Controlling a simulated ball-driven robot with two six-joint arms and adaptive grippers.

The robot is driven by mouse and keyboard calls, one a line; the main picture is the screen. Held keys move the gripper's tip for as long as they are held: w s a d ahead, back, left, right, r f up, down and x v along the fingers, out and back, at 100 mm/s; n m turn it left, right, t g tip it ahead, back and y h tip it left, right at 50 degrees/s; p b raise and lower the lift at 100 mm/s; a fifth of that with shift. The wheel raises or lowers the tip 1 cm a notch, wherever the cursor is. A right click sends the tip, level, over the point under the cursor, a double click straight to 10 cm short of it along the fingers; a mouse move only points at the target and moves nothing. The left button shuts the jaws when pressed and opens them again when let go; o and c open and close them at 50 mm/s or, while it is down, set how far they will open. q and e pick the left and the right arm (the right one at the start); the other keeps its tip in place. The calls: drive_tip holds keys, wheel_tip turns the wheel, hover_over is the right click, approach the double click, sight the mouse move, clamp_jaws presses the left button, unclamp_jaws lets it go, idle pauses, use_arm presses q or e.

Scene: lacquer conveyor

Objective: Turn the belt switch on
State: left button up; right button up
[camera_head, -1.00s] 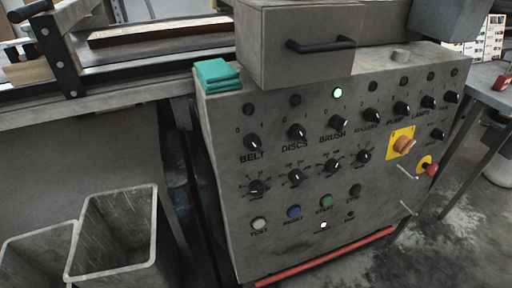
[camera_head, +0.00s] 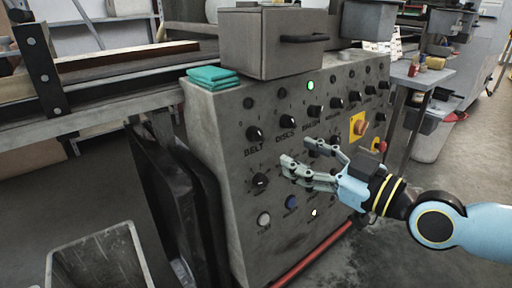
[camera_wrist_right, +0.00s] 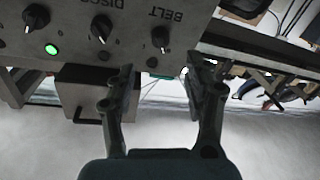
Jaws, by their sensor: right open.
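The belt switch (camera_head: 255,133) is a black rotary knob with a white mark, at the upper left of the grey control panel (camera_head: 232,215), above the word BELT. The lamp (camera_head: 248,103) above it is dark. The switch also shows in the right wrist view (camera_wrist_right: 161,38), where the panel appears upside down. My right gripper (camera_head: 298,153) is open and empty, in front of the panel, to the lower right of the switch in the head view. In the wrist view its fingers (camera_wrist_right: 160,66) are spread, with the switch beyond the gap between them. My left gripper is out of view.
Similar knobs for discs (camera_head: 288,121) and brush (camera_head: 314,111) stand to the right; a green lamp (camera_head: 311,85) glows above brush. A drawer box (camera_head: 262,50) and teal cloths (camera_head: 212,76) sit on top. A yellow-plated switch (camera_head: 358,127) is at the right. A bin (camera_head: 95,262) stands lower left.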

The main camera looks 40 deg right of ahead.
sight(262, 138)
drive_tip(key=w, duration=0.3)
drive_tip(key=w+a+b, duration=0.1)
drive_tip(key=w, duration=0.5)
drive_tip(key=shift+a+b, duration=0.3)
drive_tip(key=shift+a, duration=0.1)
drive_tip(key=shift+w+a, duration=0.1)
drive_tip(key=shift+w, duration=0.3)
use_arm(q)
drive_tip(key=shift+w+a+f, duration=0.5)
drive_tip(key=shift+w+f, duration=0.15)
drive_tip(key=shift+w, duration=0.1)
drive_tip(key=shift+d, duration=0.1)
use_arm(e)
drive_tip(key=shift+c, duration=1.3)
clamp_jaws()
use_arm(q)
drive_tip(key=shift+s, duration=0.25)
